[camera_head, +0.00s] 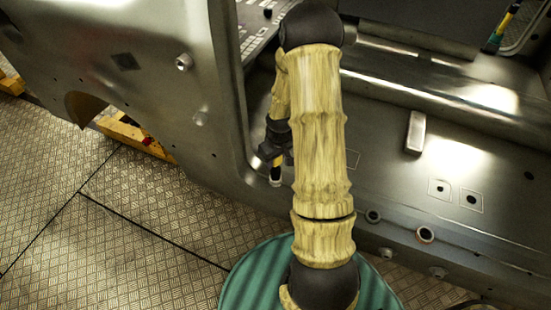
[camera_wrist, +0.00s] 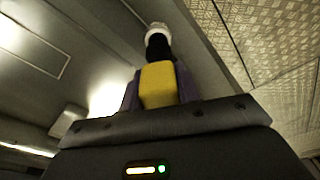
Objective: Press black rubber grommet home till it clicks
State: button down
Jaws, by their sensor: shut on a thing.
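My gripper (camera_head: 276,154) points down beside the sill, near the door opening's lower left corner. It is shut on a yellow-bodied tool (camera_wrist: 158,85) with a black shaft and a whitish tip. In the wrist view the yellow part sits between purple finger pads and the tip points away from me. The tip is close to the metal edge; I cannot tell if it touches. Small black round spots, perhaps grommets, sit inside outlined squares on the sill: one (camera_head: 471,199) at right and one (camera_head: 439,188) beside it. No grommet is clear at the tip.
The grey metal car body (camera_head: 140,30) fills the back and right. A light block (camera_head: 416,132) stands on the sill. Ring-shaped fittings (camera_head: 425,234) line its outer face. A yellow stand (camera_head: 135,135) is under the body. Patterned floor (camera_head: 130,230) lies open at left.

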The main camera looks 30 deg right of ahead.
jog(key=shift+f+b, duration=0.5)
jog(key=shift+f, duration=0.5)
jog(key=shift+r, duration=0.1)
notch_tip(320, 180, up, 7)
jog(key=p, duration=0.6)
dwell(0.3)
dwell(0.5)
